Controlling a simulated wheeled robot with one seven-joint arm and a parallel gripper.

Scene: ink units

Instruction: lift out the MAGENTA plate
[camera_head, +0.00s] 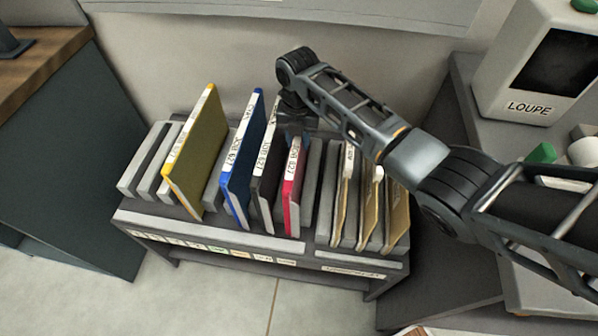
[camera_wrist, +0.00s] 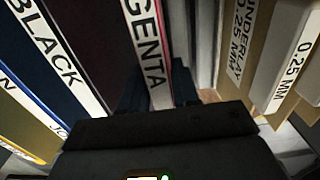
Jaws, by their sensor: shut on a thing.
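The magenta plate (camera_head: 293,187) stands upright in the rack, a red-pink slab with a white label along its top edge. In the wrist view the magenta plate (camera_wrist: 146,42) shows its label ending in "GENTA" and runs between my fingers. My gripper (camera_head: 296,126) is over the plate's back upper end, partly hidden behind my arm. In the wrist view my gripper (camera_wrist: 157,96) is shut on the plate's edge. The plate's lower part is still between the rack's dividers.
The black plate (camera_head: 267,165) stands close on the left, then the blue (camera_head: 240,165) and yellow (camera_head: 197,150) plates. Tan underlay sheets (camera_head: 371,205) stand on the right of the rack (camera_head: 205,232). A loupe box (camera_head: 535,70) stands far right.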

